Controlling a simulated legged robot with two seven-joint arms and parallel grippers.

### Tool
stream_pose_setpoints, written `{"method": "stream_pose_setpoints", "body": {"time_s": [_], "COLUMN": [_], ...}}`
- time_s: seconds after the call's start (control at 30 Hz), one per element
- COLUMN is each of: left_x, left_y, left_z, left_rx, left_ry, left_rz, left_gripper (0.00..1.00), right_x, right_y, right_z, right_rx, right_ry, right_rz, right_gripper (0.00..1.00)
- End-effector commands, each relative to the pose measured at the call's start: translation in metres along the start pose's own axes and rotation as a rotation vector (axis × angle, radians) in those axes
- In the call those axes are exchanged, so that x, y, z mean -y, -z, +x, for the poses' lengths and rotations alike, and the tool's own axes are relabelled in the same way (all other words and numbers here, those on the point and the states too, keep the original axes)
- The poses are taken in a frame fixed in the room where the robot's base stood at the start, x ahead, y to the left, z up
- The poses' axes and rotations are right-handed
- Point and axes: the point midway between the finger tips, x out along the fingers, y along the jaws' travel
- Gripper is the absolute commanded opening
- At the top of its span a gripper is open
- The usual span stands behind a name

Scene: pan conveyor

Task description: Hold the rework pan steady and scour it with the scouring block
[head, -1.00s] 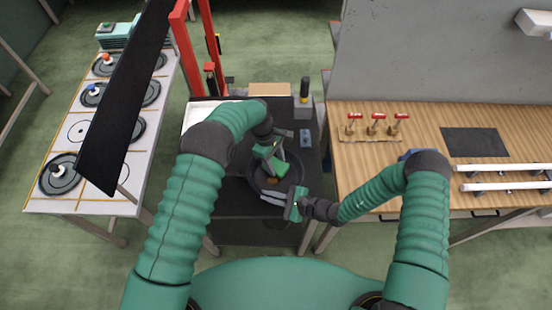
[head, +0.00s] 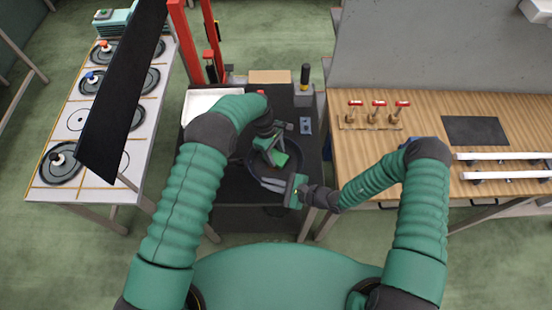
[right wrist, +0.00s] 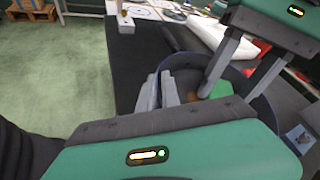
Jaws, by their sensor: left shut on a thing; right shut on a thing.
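The rework pan (head: 296,171) is dark and round and sits on the black bench top, its rim also showing in the right wrist view (right wrist: 262,105). My left gripper (head: 274,152) reaches down into the pan, shut on the green scouring block (head: 280,160). The block is low inside the pan, apparently at its floor, and partly hidden by the fingers. A small brownish patch shows beside it in the right wrist view. My right gripper (head: 273,185) is shut at the pan's near rim; its fingers (right wrist: 168,92) show there too. The exact grip is partly hidden.
A white tray (head: 198,104), a cardboard box (head: 269,77) and a grey block with a black-topped post (head: 304,94) stand behind the pan. A white table (head: 75,120) with pan lids is at left, behind a tilted black panel (head: 122,95). A wooden bench (head: 420,125) stands at right.

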Motion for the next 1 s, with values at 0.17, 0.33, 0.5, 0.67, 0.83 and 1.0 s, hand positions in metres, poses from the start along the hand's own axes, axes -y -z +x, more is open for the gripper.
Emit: {"method": "stream_pose_setpoints", "body": {"time_s": [0.17, 0.33, 0.5, 0.67, 0.83, 1.0], "left_x": [-0.001, -0.001, -0.001, -0.001, -0.001, 0.0], "left_y": [-0.005, -0.009, -0.013, -0.017, -0.02, -0.021], "left_z": [-0.021, -0.036, -0.05, -0.064, -0.075, -0.077], "left_rx": [-0.001, 0.0, 0.0, 0.0, 0.0, 0.0], "left_ry": [-0.002, 0.0, -0.001, 0.0, -0.001, 0.0], "left_rz": [0.001, 0.001, 0.0, 0.0, 0.0, -0.001], "left_gripper": [0.17, 0.17, 0.17, 0.17, 0.17, 0.17], "right_x": [-0.001, -0.001, -0.001, -0.001, -0.001, -0.001], "right_y": [0.003, 0.003, 0.003, 0.003, 0.003, 0.003], "right_z": [0.0, -0.001, -0.001, -0.001, -0.001, 0.0], "right_rx": [-0.006, -0.006, -0.006, -0.006, -0.006, -0.006], "right_ry": [-0.002, -0.002, -0.002, -0.002, -0.002, -0.002], "right_rz": [0.002, 0.002, 0.002, 0.002, 0.002, 0.002], "right_gripper": [0.0, 0.0, 0.0, 0.0, 0.0, 0.0]}}
